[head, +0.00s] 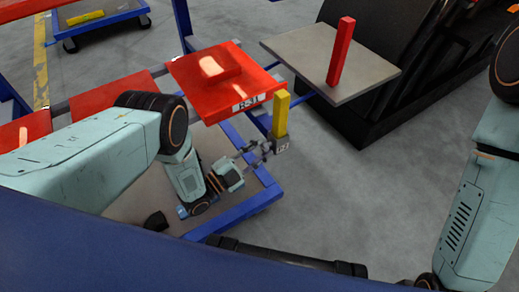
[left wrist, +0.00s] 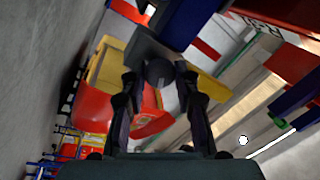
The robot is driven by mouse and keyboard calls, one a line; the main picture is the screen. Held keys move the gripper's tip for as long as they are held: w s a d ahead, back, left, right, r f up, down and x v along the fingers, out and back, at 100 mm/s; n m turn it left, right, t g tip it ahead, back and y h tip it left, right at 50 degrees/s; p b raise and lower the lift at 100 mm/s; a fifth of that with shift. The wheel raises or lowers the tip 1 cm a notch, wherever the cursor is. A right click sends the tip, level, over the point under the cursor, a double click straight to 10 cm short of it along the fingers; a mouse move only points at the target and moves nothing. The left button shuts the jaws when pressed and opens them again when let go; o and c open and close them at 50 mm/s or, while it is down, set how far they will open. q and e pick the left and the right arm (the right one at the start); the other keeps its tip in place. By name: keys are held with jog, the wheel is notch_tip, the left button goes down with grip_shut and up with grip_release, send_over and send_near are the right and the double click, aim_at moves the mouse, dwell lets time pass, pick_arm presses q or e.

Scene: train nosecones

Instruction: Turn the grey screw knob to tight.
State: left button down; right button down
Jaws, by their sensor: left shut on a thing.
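My left gripper (head: 258,152) reaches in from the left, below and beside a yellow upright post (head: 281,113) with a grey lower block (head: 281,143). In the left wrist view the left gripper (left wrist: 160,82) has its fingers on either side of a grey rounded knob (left wrist: 159,72), under a grey block (left wrist: 158,48). It is shut on this knob. In the head view the knob is too small and covered to make out. How tight the knob is cannot be told. My right gripper is not in view; only part of my right arm shows at the right edge.
A red panel (head: 203,80) with a white label lies on the blue frame (head: 250,204) just behind the gripper. A grey plate (head: 290,48) with a red upright post (head: 340,52) stands to the right. Grey floor (head: 340,200) is clear right of the frame.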

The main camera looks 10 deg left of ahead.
pick_arm(q)
jog(key=m, duration=0.4)
jog(key=shift+a+g+h, duration=0.1)
jog(key=shift+g+h, duration=0.2)
jog(key=shift+h, duration=0.1)
jog(key=m+g+h+p, duration=0.1)
jog(key=m, duration=0.3)
jog(key=shift+m, duration=0.3)
jog(key=m, duration=0.3)
jog(key=shift+a+g+p, duration=0.1)
jog(key=shift+g+p, duration=0.2)
jog(key=shift+p, duration=0.1)
jog(key=m+g+p, duration=0.1)
jog(key=m, duration=0.3)
jog(key=shift+w+m+h, duration=0.1)
jog(key=shift+m+h, duration=0.2)
jog(key=m+g+p, duration=0.1)
jog(key=m+p, duration=0.1)
jog(key=m, duration=0.3)
jog(key=shift+r+m+p, duration=0.1)
jog(key=shift+m+p, duration=0.25)
jog(key=shift+m, duration=0.05)
jog(key=shift+w+m+g+p, duration=0.1)
jog(key=shift+m+g+p, duration=0.2)
jog(key=shift+m+p, duration=1.25)
jog(key=shift+m+b, duration=0.5)
jog(key=shift+m, duration=0.15)
jog(key=c, duration=1)
grip_release()
